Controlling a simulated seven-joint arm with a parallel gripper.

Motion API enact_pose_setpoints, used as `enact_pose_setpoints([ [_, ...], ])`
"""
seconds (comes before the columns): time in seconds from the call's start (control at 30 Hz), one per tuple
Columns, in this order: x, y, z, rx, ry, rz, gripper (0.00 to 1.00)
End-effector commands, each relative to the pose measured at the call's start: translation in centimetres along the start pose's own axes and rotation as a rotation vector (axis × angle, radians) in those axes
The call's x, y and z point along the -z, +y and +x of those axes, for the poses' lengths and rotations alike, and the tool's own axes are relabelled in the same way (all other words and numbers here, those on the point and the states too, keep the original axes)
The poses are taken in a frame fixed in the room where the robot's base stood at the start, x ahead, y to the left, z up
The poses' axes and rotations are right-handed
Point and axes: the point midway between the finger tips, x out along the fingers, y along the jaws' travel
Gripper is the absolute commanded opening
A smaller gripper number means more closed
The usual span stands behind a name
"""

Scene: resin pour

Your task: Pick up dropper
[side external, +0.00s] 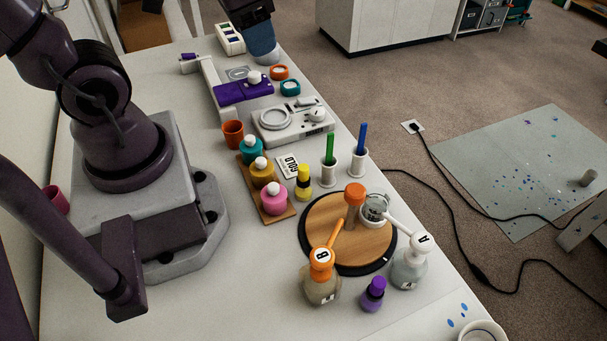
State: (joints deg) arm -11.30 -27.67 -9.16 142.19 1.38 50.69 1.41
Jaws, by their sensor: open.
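I cannot tell for sure which item is the dropper. A small purple bottle (373,294) with a narrow cap stands at the front of the table, between the two labelled pump bottles. A similar yellow bottle (303,184) stands upright farther back, beside the tray. Teal (250,148), amber (262,173) and pink (274,199) bottles with round white tops stand in a row on a wooden tray (243,169). My arm is at the left; I cannot make out the fingers of my gripper in this view.
A wooden turntable (350,253) holds an orange-topped tool and a clear cup (374,208). Bottles B (320,287) and A (408,270) stand at its front. Green (329,150) and blue (362,138) sticks stand in white holders. A scale (292,124) sits behind.

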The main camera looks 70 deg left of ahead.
Motion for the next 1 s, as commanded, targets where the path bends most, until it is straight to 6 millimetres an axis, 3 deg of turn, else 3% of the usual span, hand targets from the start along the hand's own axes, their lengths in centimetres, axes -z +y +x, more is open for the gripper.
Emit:
enact_pose_setpoints([
  [0.03, 0.1, 0.0, 1.9, 0.013, -0.075, 0.055, 0.52],
  [0.2, 0.2, 1.1, 7.1, -0.029, -0.238, 0.389, 0.52],
  [0.4, 0.4, 4.2, 11.6, -0.202, -0.268, 0.877, 0.52],
  [0.6, 1.6, 6.6, 12.4, -0.258, -0.162, 1.273, 0.52],
  [0.77, 1.9, 6.6, 12.7, -0.259, -0.136, 1.371, 0.52],
  [1.0, 0.8, 7.1, 16.2, -0.266, -0.14, 1.382, 0.52],
])
